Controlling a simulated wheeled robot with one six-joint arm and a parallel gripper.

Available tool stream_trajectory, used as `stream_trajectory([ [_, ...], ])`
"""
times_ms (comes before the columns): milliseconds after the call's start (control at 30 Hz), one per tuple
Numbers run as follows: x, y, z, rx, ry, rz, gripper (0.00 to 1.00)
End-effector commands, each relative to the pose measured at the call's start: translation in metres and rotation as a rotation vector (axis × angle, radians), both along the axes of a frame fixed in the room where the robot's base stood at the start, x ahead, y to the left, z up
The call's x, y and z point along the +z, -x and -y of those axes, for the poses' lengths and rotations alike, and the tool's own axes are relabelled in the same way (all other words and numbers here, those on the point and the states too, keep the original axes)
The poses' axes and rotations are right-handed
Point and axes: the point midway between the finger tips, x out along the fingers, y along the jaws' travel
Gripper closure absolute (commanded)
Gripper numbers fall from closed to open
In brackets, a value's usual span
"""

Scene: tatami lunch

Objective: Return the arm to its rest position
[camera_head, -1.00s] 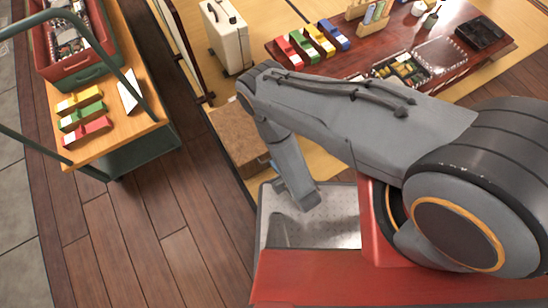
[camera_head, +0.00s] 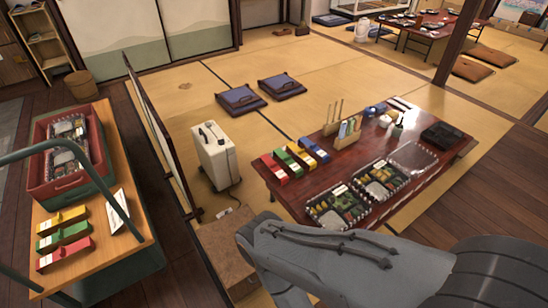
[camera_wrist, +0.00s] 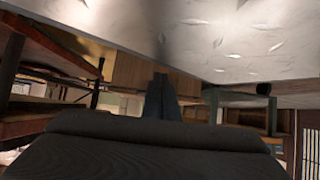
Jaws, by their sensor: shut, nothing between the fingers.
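My arm (camera_head: 330,260) shows at the lower right of the head view. Its grey link reaches left to a bend near a brown box, then turns down out of the picture. My gripper is outside the head view. In the wrist view my gripper (camera_wrist: 163,97) shows as a dark narrow shape above the wide dark gripper body. Its fingers are together with nothing between them. A pale, scuffed metallic surface (camera_wrist: 230,35) fills the top of that view, close by.
A low table (camera_head: 290,195) with bento boxes and coloured blocks stands beyond my arm. The brown box (camera_head: 226,250) lies beside the bend. A white suitcase (camera_head: 214,155) stands behind it. A cart (camera_head: 130,240) with a red crate (camera_head: 75,185) is at left. Open tatami lies farther back.

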Motion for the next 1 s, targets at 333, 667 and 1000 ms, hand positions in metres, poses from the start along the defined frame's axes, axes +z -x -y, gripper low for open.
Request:
stream_trajectory([
  [333, 0.027, -0.057, -0.031, -0.051, 0.025, -0.053, 1.0],
  [667, 0.103, -0.158, -0.057, -0.155, 0.081, -0.188, 1.0],
  [1000, 0.216, -0.231, -0.045, -0.249, 0.133, -0.335, 1.0],
])
